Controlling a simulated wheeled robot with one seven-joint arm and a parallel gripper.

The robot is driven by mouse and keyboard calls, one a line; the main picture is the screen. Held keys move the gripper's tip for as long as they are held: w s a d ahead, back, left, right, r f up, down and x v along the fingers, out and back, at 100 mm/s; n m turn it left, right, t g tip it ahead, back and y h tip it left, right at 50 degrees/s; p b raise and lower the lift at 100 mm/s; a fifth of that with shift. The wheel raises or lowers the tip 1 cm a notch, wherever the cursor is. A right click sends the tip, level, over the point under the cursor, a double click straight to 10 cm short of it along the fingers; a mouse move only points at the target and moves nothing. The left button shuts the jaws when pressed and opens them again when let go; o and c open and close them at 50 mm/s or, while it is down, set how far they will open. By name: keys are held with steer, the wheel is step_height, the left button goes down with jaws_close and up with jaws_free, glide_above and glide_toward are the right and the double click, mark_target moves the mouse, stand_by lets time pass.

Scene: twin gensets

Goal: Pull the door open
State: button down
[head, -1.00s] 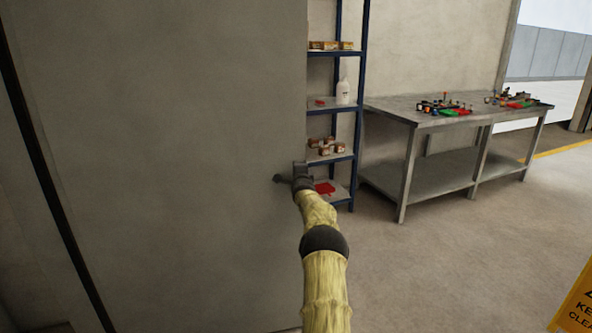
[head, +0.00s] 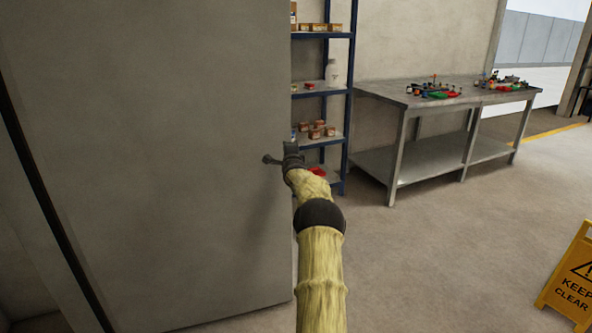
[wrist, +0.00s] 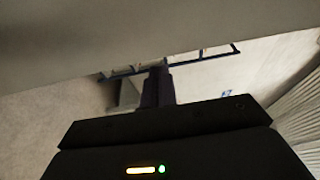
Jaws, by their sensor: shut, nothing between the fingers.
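The door (head: 150,150) is the large plain grey panel filling the left of the head view. Its right edge stands free, with the room visible beyond it, and its bottom edge slants over the floor.
A blue-framed shelf rack (head: 351,100) with boxes and a white bottle stands beyond the door edge. A steel workbench (head: 440,100) with small coloured items is right of it. A yellow warning sign (head: 572,280) stands at lower right. The floor between is clear.

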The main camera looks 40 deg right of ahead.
steer(key=s+d+b+v, duration=0.1)
steer(key=b+v, duration=0.1)
steer(key=v, duration=0.9)
steer(key=shift+s+d, duration=0.2)
steer(key=shift+d, duration=0.1)
steer(key=shift+w+a, duration=0.1)
steer(key=shift+a, duration=0.05)
